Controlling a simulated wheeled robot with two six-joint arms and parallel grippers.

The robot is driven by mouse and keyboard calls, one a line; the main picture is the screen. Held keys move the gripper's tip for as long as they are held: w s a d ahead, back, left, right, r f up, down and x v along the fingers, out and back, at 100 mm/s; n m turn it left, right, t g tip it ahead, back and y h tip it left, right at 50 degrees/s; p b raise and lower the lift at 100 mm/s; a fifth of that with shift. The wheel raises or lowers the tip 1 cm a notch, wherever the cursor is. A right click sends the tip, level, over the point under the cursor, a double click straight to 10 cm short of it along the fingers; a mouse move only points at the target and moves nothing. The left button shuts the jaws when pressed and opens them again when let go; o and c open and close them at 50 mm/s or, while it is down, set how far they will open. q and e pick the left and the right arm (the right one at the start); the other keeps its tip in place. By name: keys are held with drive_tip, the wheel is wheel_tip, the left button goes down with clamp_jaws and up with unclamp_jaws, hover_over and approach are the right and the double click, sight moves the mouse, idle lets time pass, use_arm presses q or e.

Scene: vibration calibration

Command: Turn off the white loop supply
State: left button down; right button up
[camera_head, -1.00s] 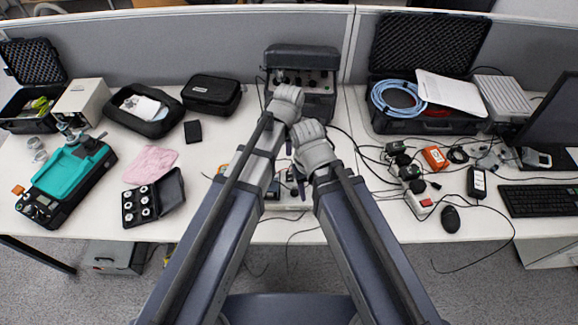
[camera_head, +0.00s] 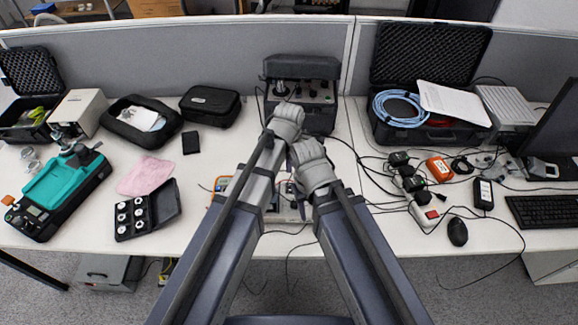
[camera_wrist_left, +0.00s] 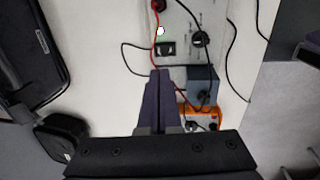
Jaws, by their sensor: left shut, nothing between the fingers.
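The white loop supply is a pale box with a front panel (camera_wrist_left: 185,28), at the top centre of the left wrist view. It has a black rocker switch (camera_wrist_left: 167,48), a small bright lit spot (camera_wrist_left: 160,31), knobs and red and black leads. My left gripper (camera_wrist_left: 160,75) is shut and empty, its tips just below the switch in that picture. I cannot tell whether they touch the panel. In the head view the supply is mostly hidden behind my arms.
A grey-blue block (camera_wrist_left: 202,86) and an orange meter (camera_wrist_left: 207,116) sit close to my left gripper, with loose cables around. A dark instrument (camera_head: 303,97) stands behind my arms. Black adapters and cables lie to the right; a pink cloth (camera_head: 146,175) lies to the left.

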sight(289, 185)
use_arm(q)
drive_tip(key=f+b, duration=0.2)
drive_tip(key=f, duration=0.1)
drive_tip(key=f+b, duration=0.3)
drive_tip(key=w+f+b, duration=0.1)
drive_tip(key=f+b, duration=0.2)
drive_tip(key=shift+w+f, duration=0.1)
drive_tip(key=shift+f, duration=0.15)
use_arm(e)
wheel_tip(289, 185, down, 10)
drive_tip(key=shift+r, duration=0.2)
